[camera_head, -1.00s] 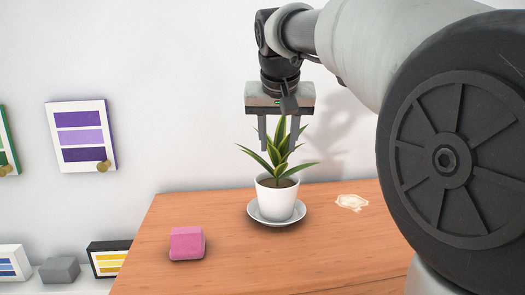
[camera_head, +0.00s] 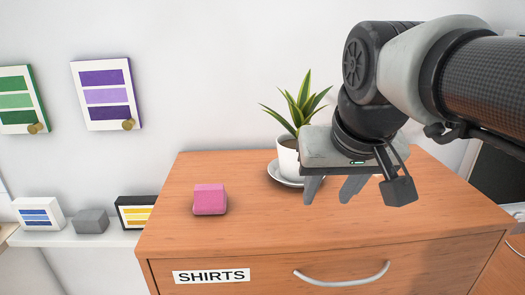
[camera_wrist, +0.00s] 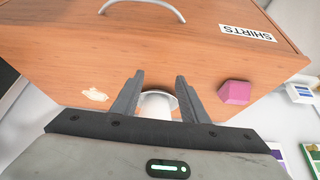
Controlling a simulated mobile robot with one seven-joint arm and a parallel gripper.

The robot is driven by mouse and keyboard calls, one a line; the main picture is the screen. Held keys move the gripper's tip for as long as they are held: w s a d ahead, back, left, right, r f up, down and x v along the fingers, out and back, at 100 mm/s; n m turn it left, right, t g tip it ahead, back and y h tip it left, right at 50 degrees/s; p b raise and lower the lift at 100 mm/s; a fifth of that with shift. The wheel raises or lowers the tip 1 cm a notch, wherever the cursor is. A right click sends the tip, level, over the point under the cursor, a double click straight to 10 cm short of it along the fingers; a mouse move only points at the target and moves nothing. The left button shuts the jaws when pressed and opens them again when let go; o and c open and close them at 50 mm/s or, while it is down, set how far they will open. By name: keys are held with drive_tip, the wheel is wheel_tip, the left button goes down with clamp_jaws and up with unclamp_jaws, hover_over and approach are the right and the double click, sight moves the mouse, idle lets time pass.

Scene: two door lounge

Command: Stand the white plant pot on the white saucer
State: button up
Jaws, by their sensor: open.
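The white plant pot (camera_head: 288,157) with a green spiky plant stands upright on the white saucer (camera_head: 279,180), on top of the wooden dresser. My gripper (camera_head: 330,196) is open and empty, in front and to the right of the pot, its fingers apart from it. The gripper's body hides the right part of the pot and saucer. In the wrist view the white pot (camera_wrist: 157,106) shows partly between the two open fingers, beyond them, with the plant hidden.
A pink block (camera_head: 210,199) lies on the dresser (camera_head: 240,230) to the left. A cream patch (camera_wrist: 95,94) shows on the dresser in the wrist view. The drawer front has a SHIRTS label (camera_head: 211,276) and a handle (camera_head: 342,276). A shelf (camera_head: 90,239) with small boxes stands left.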

drive_tip(key=s+f, duration=0.6)
drive_tip(key=f, duration=0.2)
drive_tip(key=shift+s+f, duration=0.4)
